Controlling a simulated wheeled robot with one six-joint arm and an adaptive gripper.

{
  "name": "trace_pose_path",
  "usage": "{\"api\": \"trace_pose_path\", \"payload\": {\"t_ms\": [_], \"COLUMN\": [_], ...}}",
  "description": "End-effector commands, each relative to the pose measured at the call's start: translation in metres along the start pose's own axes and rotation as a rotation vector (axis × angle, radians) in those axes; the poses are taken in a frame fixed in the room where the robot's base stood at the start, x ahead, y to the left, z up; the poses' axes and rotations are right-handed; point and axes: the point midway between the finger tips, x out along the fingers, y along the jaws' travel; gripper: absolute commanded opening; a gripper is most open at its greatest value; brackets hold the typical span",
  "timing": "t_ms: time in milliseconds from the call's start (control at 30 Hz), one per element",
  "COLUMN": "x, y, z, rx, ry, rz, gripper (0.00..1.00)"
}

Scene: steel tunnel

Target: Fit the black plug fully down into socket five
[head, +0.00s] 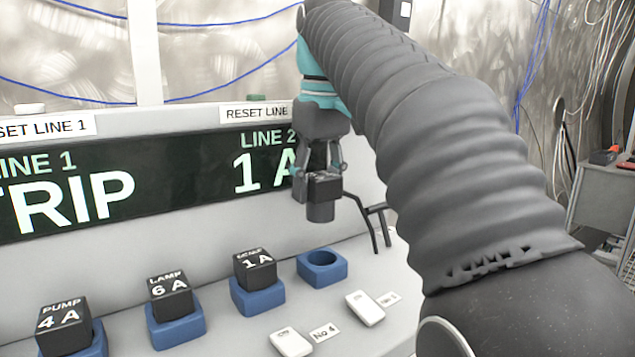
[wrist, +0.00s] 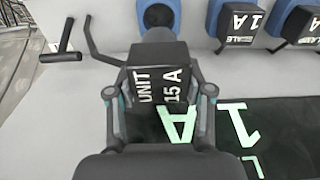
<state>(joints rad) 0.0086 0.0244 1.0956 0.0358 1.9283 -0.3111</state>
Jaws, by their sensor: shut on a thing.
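My gripper (head: 322,170) is shut on a black plug (head: 321,210), whose round lower end points down. In the wrist view the plug (wrist: 160,88) reads "UNIT 15 A" and sits between my two fingers (wrist: 160,100). The head view shows the plug above and slightly behind an empty blue socket (head: 335,272) with a round dark opening, at the right end of the row. Clear space shows between plug and socket there. In the wrist view this socket (wrist: 172,6) is at the top, its opening partly hidden beyond the plug's end.
Blue sockets to the left hold black plugs marked SCALE 1 A (head: 255,268), LAMP 6 A (head: 171,298) and PUMP 4 A (head: 64,328). White switches (head: 365,308) stand in front. A dark bent bracket (head: 376,225) rises right of the empty socket. The display (head: 150,175) is behind.

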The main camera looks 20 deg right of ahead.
Motion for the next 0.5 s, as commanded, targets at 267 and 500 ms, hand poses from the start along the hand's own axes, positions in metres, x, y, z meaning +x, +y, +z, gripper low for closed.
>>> {"api": "trace_pose_path", "payload": {"t_ms": [267,500], "x": [0.012,0.032], "y": [0.001,0.001], "z": [0.004,0.005], "rx": [0.003,0.002], "ry": [0.001,0.001], "rz": [0.002,0.002], "gripper": [0.06,0.06]}}
